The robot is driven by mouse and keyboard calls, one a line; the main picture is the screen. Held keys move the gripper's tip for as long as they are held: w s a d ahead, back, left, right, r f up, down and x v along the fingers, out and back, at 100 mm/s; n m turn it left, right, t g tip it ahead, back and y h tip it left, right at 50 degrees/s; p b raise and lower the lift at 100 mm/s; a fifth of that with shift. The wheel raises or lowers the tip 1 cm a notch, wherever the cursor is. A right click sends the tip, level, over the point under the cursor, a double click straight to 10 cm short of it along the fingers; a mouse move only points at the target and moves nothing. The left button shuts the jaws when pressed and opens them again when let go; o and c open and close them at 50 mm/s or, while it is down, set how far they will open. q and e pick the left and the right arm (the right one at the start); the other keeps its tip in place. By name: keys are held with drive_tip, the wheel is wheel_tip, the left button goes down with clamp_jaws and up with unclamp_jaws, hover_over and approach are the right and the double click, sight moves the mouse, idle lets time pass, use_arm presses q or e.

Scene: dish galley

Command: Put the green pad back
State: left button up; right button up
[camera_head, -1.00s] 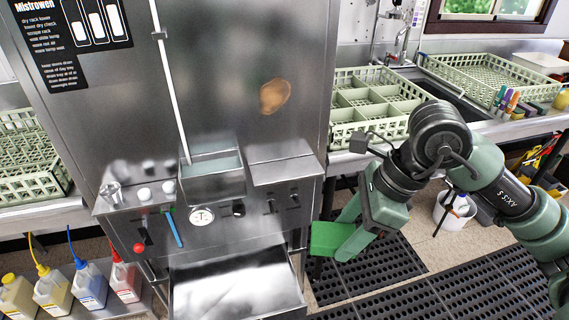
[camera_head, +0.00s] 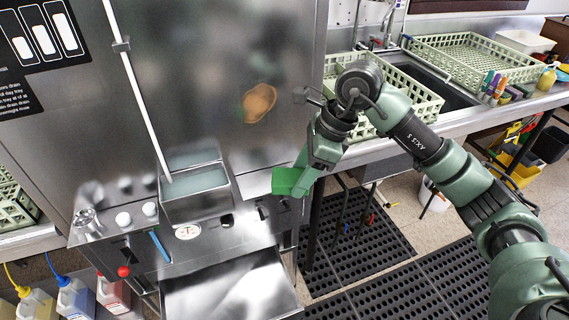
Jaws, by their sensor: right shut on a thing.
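The green pad (camera_head: 286,181) is a bright green block held at the tips of my right gripper (camera_head: 297,178). My right gripper is shut on it, in front of the right part of the steel dish machine, above its control ledge. Whether the pad touches the machine cannot be told. A small open steel tray (camera_head: 196,190) with pale greenish contents is fixed on the machine's front, left of the pad. My left gripper is not in view.
The dish machine (camera_head: 215,80) fills the left and middle, with knobs, a dial (camera_head: 187,232) and a blue-handled tool (camera_head: 160,246) on its ledge. Green racks (camera_head: 480,55) and a sink stand at the right. Coloured jugs (camera_head: 75,298) are lower left. Black mats (camera_head: 350,240) cover the floor.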

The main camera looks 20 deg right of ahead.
sight(286, 168)
drive_tip(key=w+p, duration=0.1)
drive_tip(key=w, duration=0.2)
drive_tip(key=w+f+p, duration=0.1)
drive_tip(key=w, duration=0.2)
drive_tip(key=w+f+p, duration=0.1)
drive_tip(key=w, duration=0.1)
drive_tip(key=shift+w+a, duration=0.25)
drive_tip(key=shift+w, duration=0.15)
drive_tip(key=shift+d+f+p, duration=0.1)
drive_tip(key=shift+f+p, duration=0.2)
drive_tip(key=shift+f, duration=0.4)
wheel_tip(286, 168, down, 2)
drive_tip(key=shift+f+p, duration=0.2)
drive_tip(key=shift+p, duration=0.4)
drive_tip(key=shift+w+f+p, duration=0.1)
drive_tip(key=shift+f+p, duration=0.15)
drive_tip(key=shift+p, duration=0.1)
drive_tip(key=shift+w+f, duration=0.1)
drive_tip(key=shift+f, duration=0.3)
